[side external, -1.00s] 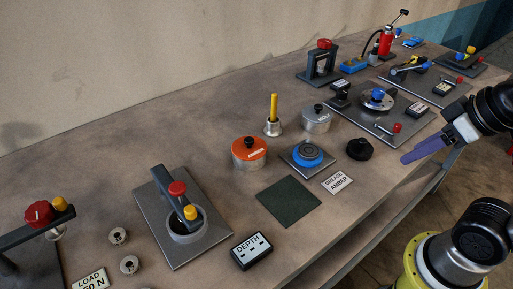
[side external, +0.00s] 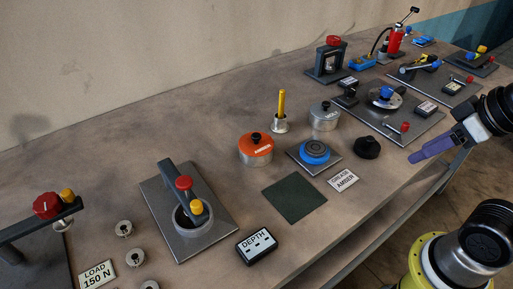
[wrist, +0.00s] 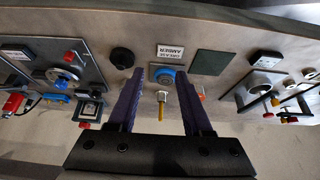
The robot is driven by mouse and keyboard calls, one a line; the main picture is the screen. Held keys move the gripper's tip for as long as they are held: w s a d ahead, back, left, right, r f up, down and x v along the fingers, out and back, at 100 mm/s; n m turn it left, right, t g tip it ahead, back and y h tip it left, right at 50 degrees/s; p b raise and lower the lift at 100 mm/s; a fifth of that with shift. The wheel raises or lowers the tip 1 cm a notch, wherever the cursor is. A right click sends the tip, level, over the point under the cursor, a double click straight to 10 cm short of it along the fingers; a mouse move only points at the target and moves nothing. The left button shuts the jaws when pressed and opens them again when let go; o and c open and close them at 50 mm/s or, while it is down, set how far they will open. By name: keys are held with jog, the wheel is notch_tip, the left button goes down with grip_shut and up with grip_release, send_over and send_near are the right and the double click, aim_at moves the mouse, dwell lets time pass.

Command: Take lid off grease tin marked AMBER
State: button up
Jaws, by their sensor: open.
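The AMBER grease tin (side external: 255,158) stands mid-bench in the side view, with a silver body. Its orange lid (side external: 249,150) is on, with a black knob on top and a small white label that seems to read AMBER. In the wrist view only a sliver of orange (wrist: 202,94) shows beside the right finger, which hides most of it. A card reading GREASE AMBER (side external: 343,181) lies nearer the bench front. My gripper (side external: 416,157) is open and empty, off to the right by the bench's front edge, well apart from the tin. Its spread fingers show in the wrist view (wrist: 160,75).
A grey tin with black knob (side external: 323,117), a brush-like yellow-handled item in a cup (side external: 280,122), a blue round fixture (side external: 314,155) and a loose black knob (side external: 367,148) stand nearby. A dark green mat (side external: 295,199) lies bare in front of the tin.

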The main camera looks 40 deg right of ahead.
jog(key=shift+o, duration=0.2)
jog(key=shift+o, duration=0.9)
